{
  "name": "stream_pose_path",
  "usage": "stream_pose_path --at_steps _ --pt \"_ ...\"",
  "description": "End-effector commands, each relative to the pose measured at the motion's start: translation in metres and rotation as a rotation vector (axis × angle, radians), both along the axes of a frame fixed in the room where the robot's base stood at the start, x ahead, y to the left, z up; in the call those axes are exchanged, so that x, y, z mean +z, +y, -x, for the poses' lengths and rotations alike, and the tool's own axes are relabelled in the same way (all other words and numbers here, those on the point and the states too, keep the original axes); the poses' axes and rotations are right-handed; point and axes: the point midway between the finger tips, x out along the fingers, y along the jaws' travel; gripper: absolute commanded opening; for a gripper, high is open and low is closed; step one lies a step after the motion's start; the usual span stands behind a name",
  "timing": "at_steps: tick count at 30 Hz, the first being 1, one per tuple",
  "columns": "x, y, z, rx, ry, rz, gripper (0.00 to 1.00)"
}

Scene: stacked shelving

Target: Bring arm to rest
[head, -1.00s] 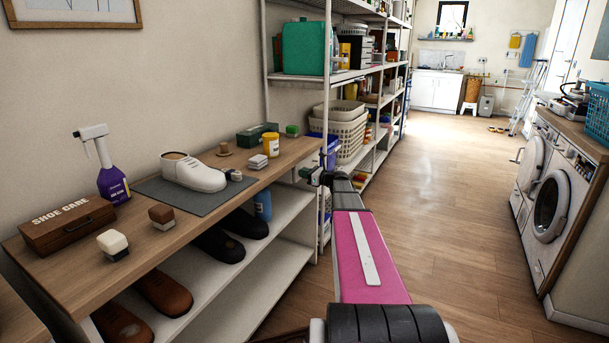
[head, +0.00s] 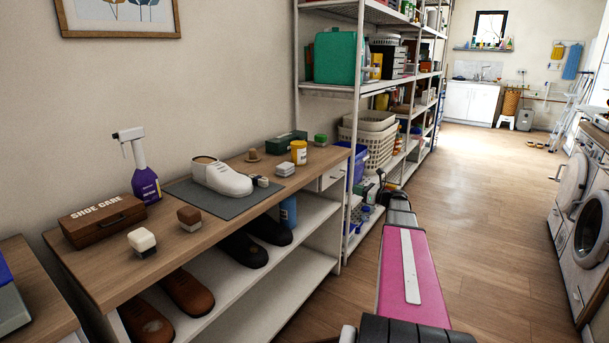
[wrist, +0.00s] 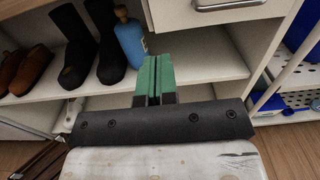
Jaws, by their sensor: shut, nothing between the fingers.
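My arm, with a pink link, reaches forward from the bottom of the head view, over the floor to the right of the shoe bench (head: 120,258). My gripper (wrist: 153,62) shows in the wrist view with its green fingers together and nothing between them. In that view it points at the bench's lower shelf, near a blue bottle (wrist: 131,42) and dark boots (wrist: 88,45); I cannot tell the exact gap. In the head view the fingers cannot be made out clearly at the arm's far end.
The bench top holds a white shoe (head: 221,178) on a grey mat, a purple spray bottle (head: 143,178) and a shoe care box (head: 103,220). Tall white shelving (head: 352,130) stands beyond the bench. Washing machines (head: 590,235) line the right side. The wooden floor (head: 480,190) between is clear.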

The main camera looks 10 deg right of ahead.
Motion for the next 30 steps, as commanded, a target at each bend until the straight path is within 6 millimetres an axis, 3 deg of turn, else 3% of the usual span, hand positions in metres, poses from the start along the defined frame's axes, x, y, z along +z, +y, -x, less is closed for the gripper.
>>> stream_pose_path --at_steps 4,8,12,18,24,30 --pt "-0.012 0.025 0.009 0.034 -0.005 0.089 0.0" --pt "-0.038 0.073 0.028 0.123 -0.025 0.29 0.0" --pt "-0.077 0.135 0.065 0.29 -0.081 0.593 0.0" --pt "-0.131 0.205 0.135 0.636 -0.223 1.041 0.0" --pt "-0.167 0.244 0.21 1.08 -0.428 1.428 0.0" --pt "-0.182 0.253 0.266 1.51 -0.629 1.668 0.0"
